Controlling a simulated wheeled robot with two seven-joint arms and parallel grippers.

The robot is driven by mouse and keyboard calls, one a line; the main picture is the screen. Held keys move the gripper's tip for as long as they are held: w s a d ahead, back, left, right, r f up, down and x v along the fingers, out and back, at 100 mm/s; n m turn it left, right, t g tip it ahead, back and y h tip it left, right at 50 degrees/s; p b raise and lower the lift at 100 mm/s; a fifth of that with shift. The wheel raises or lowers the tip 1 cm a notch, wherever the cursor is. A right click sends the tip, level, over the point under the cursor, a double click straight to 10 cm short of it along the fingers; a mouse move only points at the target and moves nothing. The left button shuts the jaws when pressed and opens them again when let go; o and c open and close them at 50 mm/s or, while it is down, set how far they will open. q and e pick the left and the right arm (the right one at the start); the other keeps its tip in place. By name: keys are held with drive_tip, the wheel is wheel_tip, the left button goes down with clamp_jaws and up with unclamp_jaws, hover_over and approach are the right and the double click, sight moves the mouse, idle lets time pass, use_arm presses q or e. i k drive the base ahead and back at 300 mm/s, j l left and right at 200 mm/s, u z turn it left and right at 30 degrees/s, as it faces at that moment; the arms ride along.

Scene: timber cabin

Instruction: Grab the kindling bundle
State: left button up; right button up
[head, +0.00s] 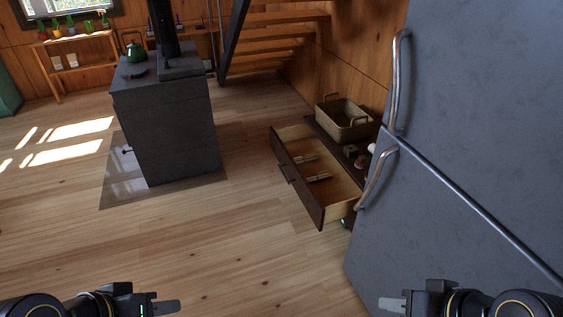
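An open drawer (322,209) holds small pale stick-like pieces, one group towards the back (304,159) and one nearer the middle (318,177). These may be the kindling bundle, but they are too small to tell for sure. My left gripper (166,307) is at the bottom left and my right gripper (391,304) at the bottom right. Both are far from the drawer, with nothing seen in them. Each shows edge-on, so the gap between its fingers is hidden.
A large grey fridge (470,130) with metal handles fills the right side, close to the drawer. A wicker basket (345,119) stands on the drawer's cabinet. A dark stove (170,130) with a green kettle (135,47) stands left. The wooden floor (230,240) between is clear.

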sight(304, 158)
drive_tip(key=i+j+z, duration=0.45)
drive_tip(key=i+j, duration=0.35)
drive_tip(key=i, duration=0.35)
drive_tip(key=i+j, duration=0.55)
drive_tip(key=i, duration=0.2)
drive_tip(key=i+j+z, duration=0.15)
drive_tip(key=i+j, duration=0.4)
drive_tip(key=i, duration=0.25)
drive_tip(key=i+j+z, duration=0.1)
drive_tip(key=i+j, duration=0.5)
drive_tip(key=i, duration=0.15)
